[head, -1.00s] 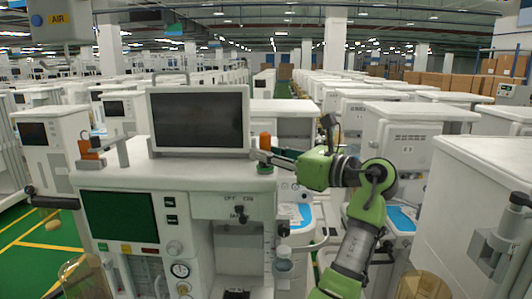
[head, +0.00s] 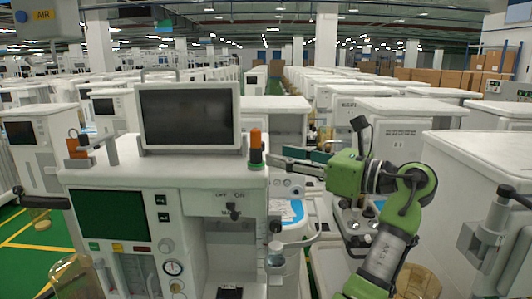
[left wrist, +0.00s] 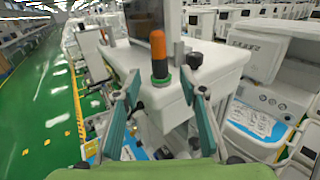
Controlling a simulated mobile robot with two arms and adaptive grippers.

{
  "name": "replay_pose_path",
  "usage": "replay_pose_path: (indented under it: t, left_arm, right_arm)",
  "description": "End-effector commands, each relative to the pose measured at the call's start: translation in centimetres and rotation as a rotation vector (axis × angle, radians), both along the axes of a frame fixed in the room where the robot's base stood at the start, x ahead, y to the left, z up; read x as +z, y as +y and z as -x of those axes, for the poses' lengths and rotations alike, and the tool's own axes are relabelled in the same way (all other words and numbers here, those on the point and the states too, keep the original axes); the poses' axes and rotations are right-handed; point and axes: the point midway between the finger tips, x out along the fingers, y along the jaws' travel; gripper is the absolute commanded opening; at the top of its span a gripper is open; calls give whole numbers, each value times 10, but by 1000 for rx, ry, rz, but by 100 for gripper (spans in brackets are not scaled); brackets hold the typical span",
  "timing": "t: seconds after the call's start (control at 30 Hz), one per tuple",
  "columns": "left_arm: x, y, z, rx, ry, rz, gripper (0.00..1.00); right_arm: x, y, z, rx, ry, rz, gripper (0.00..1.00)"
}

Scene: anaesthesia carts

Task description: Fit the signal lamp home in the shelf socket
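The signal lamp (head: 256,140) has an orange top on a dark body. It stands upright at the right end of the cart's top shelf, and it also shows in the left wrist view (left wrist: 158,48). A green ring, seemingly the shelf socket (left wrist: 161,82), surrounds its foot; how deep the foot sits is hidden. My left gripper (head: 276,162) is just right of the lamp, pointing at it. In the left wrist view its fingers are spread wide and empty, with the lamp beyond and between them. My right gripper is not in view.
A monitor (head: 189,116) stands on the shelf left of the lamp. A black knob (left wrist: 194,60) is close right of the lamp in the left wrist view. Another cart (head: 475,200) stands at the right. An orange part (head: 75,146) sits at the shelf's left end.

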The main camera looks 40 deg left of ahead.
Motion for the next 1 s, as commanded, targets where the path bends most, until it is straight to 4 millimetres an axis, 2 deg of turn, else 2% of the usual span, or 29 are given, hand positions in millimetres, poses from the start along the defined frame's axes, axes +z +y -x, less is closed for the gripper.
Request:
replay_pose_path:
  t: [0.1,0.3,1.0]
  left_arm:
    - [0,-22,-3,-2,1,0,38]
    - [0,-40,-4,0,0,0,38]
    - [0,-41,-4,1,0,0,38]
  right_arm:
    - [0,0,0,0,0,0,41]
    - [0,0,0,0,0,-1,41]
    - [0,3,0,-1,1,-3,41]
